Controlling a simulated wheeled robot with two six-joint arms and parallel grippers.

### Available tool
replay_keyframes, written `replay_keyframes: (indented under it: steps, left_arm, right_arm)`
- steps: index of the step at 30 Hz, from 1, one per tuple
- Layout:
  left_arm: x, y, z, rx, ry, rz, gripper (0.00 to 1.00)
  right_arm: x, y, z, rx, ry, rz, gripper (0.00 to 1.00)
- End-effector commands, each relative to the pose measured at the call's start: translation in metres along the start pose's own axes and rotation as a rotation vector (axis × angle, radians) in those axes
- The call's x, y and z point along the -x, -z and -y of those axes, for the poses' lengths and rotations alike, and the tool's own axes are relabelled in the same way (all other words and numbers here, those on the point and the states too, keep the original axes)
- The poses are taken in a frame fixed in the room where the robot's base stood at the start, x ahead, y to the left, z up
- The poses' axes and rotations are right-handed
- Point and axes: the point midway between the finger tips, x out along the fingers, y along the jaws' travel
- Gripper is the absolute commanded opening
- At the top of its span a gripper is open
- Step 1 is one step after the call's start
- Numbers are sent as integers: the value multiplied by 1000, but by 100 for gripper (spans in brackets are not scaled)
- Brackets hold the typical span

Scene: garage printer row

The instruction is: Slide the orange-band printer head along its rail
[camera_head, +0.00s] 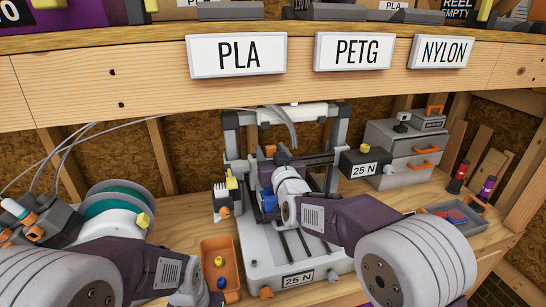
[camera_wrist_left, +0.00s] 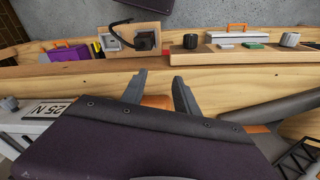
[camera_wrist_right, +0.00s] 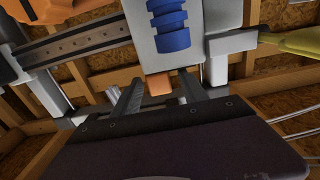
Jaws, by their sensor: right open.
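The printer (camera_head: 305,255) stands mid-bench with a "25 N" plate on its front. Its head, a grey block (camera_wrist_right: 152,30) with a ribbed blue part and a small orange piece (camera_wrist_right: 160,87), is beside the dark rail (camera_wrist_right: 75,45). In the head view, my arm partly hides the head and its blue part (camera_head: 268,203). My right gripper (camera_wrist_right: 160,92) is open at the head. The orange piece appears between its fingers; contact cannot be told. My left gripper (camera_wrist_left: 160,85) is open and empty in its wrist view; in the head view its fingers are not clear.
An orange tray (camera_head: 232,248) with small knobs sits left of the printer. Green spools (camera_head: 115,200) stand farther left. Grey drawers (camera_head: 395,150) and a grey tray (camera_head: 440,213) are at the right. A beam with labels (camera_head: 235,55) crosses above the printer.

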Motion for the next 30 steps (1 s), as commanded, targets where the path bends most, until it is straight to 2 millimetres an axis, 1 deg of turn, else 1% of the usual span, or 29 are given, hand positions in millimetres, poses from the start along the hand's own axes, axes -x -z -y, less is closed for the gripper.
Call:
replay_keyframes:
  steps: [3, 9, 13, 15, 18, 25, 26, 28, 29, 30]
  left_arm:
    - [-9, -1, 0, 0, 0, 0, 36]
    - [-19, -2, 0, 0, 0, 0, 36]
    - [-22, -2, 0, 0, 0, 0, 36]
    - [-22, -2, 0, 0, 0, 0, 36]
    - [-22, -2, 0, 0, 0, 0, 36]
    - [-22, -2, 0, 0, 0, 0, 36]
    - [-21, -2, 0, 0, 0, 0, 36]
    - [-18, -2, 0, 0, 0, 0, 36]
    - [-16, -2, 0, 0, 0, 0, 36]
    - [-14, -2, 0, 0, 0, 0, 36]
  right_arm:
    - [19, -3, 0, 0, 1, 0, 50]
    - [57, -2, 1, -1, 1, -1, 50]
    - [76, -2, 1, 1, 1, 0, 50]
    - [81, -2, 0, 0, 0, 1, 50]
    - [84, -1, 0, 0, 0, 1, 50]
    - [84, -1, -1, 0, -3, 1, 50]
    - [83, 0, -5, 0, -10, 1, 50]
    - [82, 5, -29, 0, -57, -2, 50]
    - [83, 6, -47, 0, -92, -1, 50]
    - [88, 2, -76, 5, -146, 16, 50]
